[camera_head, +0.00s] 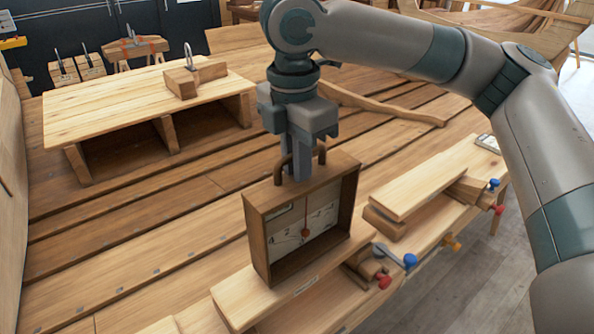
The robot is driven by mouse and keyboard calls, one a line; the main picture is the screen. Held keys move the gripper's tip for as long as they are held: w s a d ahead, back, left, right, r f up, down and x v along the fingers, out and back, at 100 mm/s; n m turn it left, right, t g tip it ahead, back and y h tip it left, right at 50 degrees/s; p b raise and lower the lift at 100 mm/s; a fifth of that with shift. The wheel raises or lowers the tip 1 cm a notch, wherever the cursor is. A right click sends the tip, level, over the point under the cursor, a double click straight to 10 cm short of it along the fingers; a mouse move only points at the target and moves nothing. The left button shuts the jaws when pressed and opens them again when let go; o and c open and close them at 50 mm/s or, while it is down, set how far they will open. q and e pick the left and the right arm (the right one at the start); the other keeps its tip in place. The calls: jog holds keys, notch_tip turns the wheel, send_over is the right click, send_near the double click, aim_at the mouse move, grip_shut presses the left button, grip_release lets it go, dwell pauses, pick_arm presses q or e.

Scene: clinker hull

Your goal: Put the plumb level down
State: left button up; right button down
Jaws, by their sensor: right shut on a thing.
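The plumb level (257,236) is a brown wooden box frame with a pale scale, a hanging pointer and a dark handle on top. My right gripper (300,168) points down and is shut on that handle. The level is upright, at the near middle of the view. Its lower edge is over or on a pale plank (240,299) at the front; I cannot tell whether it touches. My left gripper is not in view.
A low wooden bench (100,107) with a block and clamp (195,76) stands at the back left. Another pale plank (425,187) lies to the right, with coloured clamp knobs (384,281) along the front edge. Planking with gaps spans the middle.

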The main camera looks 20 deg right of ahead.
jog(key=shift+f, duration=0.2)
jog(key=c, duration=1.8)
grip_release()
jog(key=shift+r, duration=0.65)
jog(key=r+b, duration=0.1)
jog(key=r, duration=0.4)
jog(key=r+b, duration=0.1)
jog(key=r, duration=0.5)
jog(key=shift+s+a, duration=0.1)
jog(key=shift+a, duration=0.1)
